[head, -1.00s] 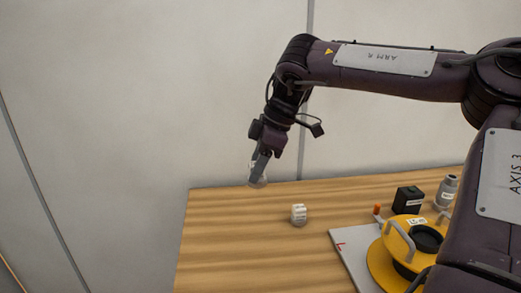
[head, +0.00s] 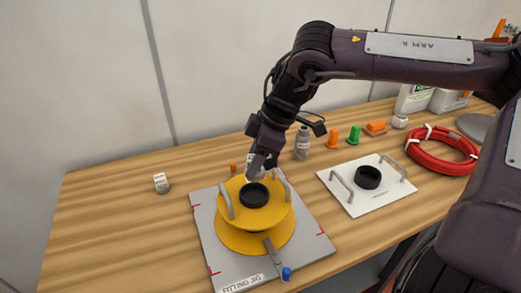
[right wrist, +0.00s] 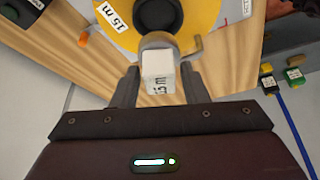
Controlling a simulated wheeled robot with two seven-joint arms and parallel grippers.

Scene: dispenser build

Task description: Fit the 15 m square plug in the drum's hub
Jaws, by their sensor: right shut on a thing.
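The yellow drum (head: 278,218), with two grey handles and a black central hub (head: 254,195), stands on the grey fitting jig (head: 310,245). My right gripper (head: 257,165) is shut on the white square plug (right wrist: 158,70), whose side reads "15 m" in the right wrist view. The gripper's fingers (right wrist: 158,88) flank the plug there. In the head view it is just behind the hub, seemingly above the drum's far side; the exact gap is unclear. The drum's "15 m" label also shows in the right wrist view (right wrist: 118,15). My left gripper is out of view.
Another white plug (head: 161,183) stands on the bare left part of the table. A grey lever (head: 275,258) with a blue knob is at the jig's front. Right of the jig lie a white plate (head: 345,199) with handles and a red coil (head: 440,152).

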